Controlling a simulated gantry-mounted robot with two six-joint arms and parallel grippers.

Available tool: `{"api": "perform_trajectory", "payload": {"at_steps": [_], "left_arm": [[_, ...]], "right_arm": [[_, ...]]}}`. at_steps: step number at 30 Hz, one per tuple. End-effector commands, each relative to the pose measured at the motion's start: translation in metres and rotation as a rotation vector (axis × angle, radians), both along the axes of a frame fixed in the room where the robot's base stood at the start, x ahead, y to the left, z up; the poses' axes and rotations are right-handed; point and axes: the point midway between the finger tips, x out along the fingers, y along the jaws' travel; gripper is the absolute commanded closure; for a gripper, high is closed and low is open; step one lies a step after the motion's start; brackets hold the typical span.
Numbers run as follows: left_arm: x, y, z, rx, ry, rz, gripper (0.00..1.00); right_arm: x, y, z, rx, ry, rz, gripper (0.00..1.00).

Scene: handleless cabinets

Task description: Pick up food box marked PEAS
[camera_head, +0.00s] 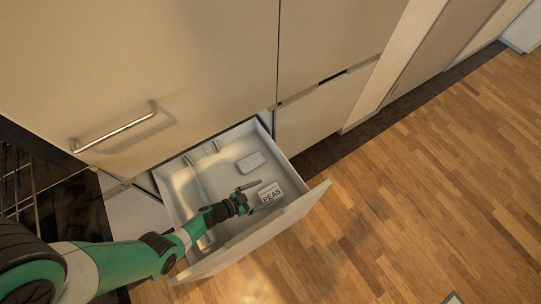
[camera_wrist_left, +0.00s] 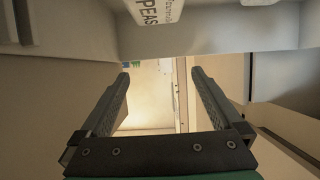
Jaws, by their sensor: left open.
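The white food box marked PEAS (camera_head: 271,197) lies in the open drawer, near its front right corner. It also shows at the top edge of the left wrist view (camera_wrist_left: 152,10), partly cut off. My left gripper (camera_head: 257,197) is open, just left of the box, with its fingers pointing toward it. In the left wrist view the gap between the fingers (camera_wrist_left: 160,74) is empty, and the box lies above the fingertips in the picture. My right gripper is in neither view.
The open drawer (camera_head: 299,206) has a tall front panel and side walls around the box. A second whitish box (camera_head: 251,162) lies farther back in it. A cabinet handle (camera_head: 115,129) is above left. Wooden floor (camera_head: 420,190) is clear at right.

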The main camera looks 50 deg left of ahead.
Motion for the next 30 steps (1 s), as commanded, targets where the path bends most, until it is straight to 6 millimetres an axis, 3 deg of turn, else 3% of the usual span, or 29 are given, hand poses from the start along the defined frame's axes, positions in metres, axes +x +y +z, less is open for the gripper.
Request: {"api": "perform_trajectory", "payload": {"at_steps": [5, 17, 24, 30], "left_arm": [[0.001, 0.000, -0.007, 0.001, 0.000, 0.001, 0.00], [0.001, 0.001, -0.086, 0.001, -0.002, 0.001, 0.00], [0.015, 0.000, -0.083, 0.003, -0.003, 0.000, 0.00], [0.044, -0.005, -0.101, 0.002, -0.005, -0.003, 0.00]], "right_arm": [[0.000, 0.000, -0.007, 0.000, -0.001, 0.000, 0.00], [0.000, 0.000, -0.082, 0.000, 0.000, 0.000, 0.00], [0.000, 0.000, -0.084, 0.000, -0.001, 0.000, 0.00], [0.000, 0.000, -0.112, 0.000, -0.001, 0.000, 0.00]]}}
